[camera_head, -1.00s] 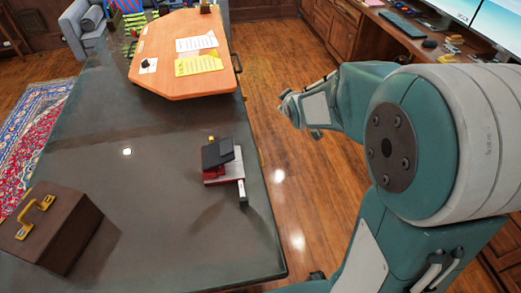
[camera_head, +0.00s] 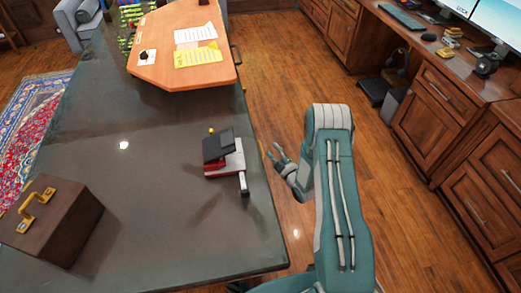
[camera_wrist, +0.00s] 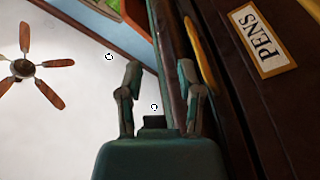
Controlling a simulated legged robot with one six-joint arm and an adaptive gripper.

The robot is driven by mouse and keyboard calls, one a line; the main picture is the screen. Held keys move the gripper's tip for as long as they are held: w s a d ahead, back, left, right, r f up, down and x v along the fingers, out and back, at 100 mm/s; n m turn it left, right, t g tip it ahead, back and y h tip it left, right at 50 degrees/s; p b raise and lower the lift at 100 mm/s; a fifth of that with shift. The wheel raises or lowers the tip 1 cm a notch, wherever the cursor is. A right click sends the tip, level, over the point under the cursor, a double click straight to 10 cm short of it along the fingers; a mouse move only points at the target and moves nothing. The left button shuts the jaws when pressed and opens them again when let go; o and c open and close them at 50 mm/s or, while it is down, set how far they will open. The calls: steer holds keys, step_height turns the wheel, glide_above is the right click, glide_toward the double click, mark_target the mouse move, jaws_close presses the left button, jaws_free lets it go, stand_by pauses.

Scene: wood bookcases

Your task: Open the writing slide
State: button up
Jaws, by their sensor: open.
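My gripper (camera_head: 278,160) is open and empty beside the right side of the dark-topped desk (camera_head: 160,125). In the wrist view its two fingers (camera_wrist: 160,78) are spread, with the desk's long edge (camera_wrist: 168,45) passing behind and between them. A curved yellow handle (camera_wrist: 203,55) shows just right of the right finger on the dark wooden front. A small yellow bit of it also shows at the desk edge in the head view (camera_head: 262,149). Whether the finger touches it is unclear. I cannot make out which panel is the writing slide.
A wooden front with a "PENS" label (camera_wrist: 260,38) stands at right in the wrist view.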

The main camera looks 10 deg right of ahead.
mark_target(262, 150)
steer(key=s+f+t+y, duration=0.1)
steer(key=s+f+t, duration=0.1)
steer(key=s+f, duration=0.35)
steer(key=x, duration=1)
steer(key=shift+w+a+f, duration=0.15)
steer(key=shift+w, duration=0.3)
jaws_close()
